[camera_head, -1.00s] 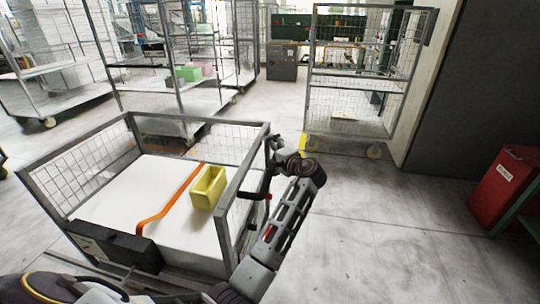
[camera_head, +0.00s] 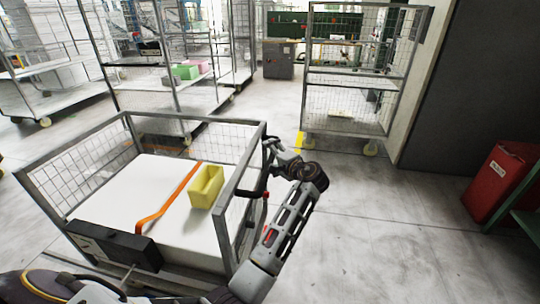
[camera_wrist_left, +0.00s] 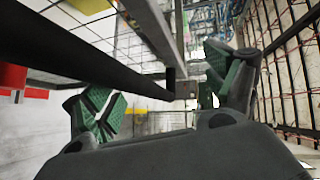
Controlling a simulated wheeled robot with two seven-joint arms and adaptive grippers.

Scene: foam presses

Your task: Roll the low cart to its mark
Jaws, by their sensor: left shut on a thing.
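The low cart (camera_head: 242,185) is a grey frame with mesh sides at lower left, carrying a broad white load. My left gripper (camera_head: 275,150) is at the far end of the cart's right side, shut on its black handle (camera_head: 251,193). In the left wrist view the handle (camera_wrist_left: 85,60) crosses close in front, and the green-padded fingers (camera_wrist_left: 168,95) stand either side of its far end. The exact contact is hard to see. A short yellow floor stripe (camera_head: 299,143) shows just beyond the cart's far right corner; I cannot tell if it is the mark. My right gripper is out of view.
A yellow open box (camera_head: 206,187) and an orange strap (camera_head: 165,205) lie on the load. A tall mesh cart (camera_head: 347,130) stands beyond, others (camera_head: 172,123) at back left. A red bin (camera_head: 498,180) is at right. The floor right of the cart is clear.

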